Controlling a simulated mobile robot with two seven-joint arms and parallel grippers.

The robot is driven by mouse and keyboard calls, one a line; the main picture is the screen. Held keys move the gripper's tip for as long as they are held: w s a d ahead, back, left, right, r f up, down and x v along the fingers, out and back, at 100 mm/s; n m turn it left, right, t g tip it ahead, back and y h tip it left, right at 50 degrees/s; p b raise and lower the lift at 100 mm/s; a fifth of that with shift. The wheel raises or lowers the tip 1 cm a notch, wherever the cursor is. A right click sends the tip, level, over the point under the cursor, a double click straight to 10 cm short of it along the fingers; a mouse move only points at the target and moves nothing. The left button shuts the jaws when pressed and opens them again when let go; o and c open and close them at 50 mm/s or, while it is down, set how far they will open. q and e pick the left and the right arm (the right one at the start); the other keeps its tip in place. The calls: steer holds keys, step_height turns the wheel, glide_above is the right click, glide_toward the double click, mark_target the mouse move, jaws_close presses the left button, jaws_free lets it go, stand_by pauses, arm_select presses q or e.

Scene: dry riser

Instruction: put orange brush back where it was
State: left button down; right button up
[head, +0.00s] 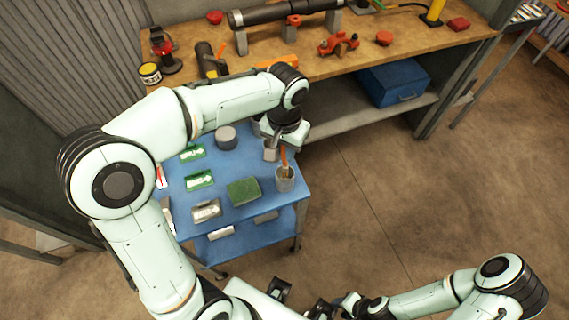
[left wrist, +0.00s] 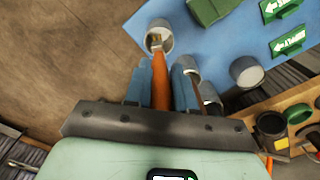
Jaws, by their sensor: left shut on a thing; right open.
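The orange brush (head: 284,156) is in my left gripper (head: 273,149). In the left wrist view, the fingers of my left gripper (left wrist: 159,85) are on both sides of its orange handle (left wrist: 160,74). Its lower end overlaps the mouth of a grey cup (head: 285,184) at the right edge of the blue cart top. The cup also shows in the left wrist view (left wrist: 160,30). I cannot tell how deep the brush end sits in it. My right gripper (head: 322,308) is open at the bottom edge of the head view, away from the cart, and partly cut off.
The blue cart (head: 233,222) also holds a green pad (head: 243,191), a grey cylinder (head: 226,137), green arrow signs (head: 199,180) and a metal tin (head: 206,211). A wooden workbench (head: 350,62) with tools stands behind. The floor right of the cart is clear.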

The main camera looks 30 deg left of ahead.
mark_target(285, 165)
arm_select(q)
steer(key=shift+f+b, duration=0.35)
steer(key=shift+f, duration=2.85)
steer(key=c, duration=1.4)
jaws_free()
steer(key=shift+f, duration=0.15)
steer(key=o, duration=0.4)
steer(key=shift+o, duration=0.2)
steer(key=shift+r, duration=0.25)
step_height(285, 165, up, 12)
steer(key=shift+f+p, duration=0.1)
steer(key=shift+p, duration=0.8)
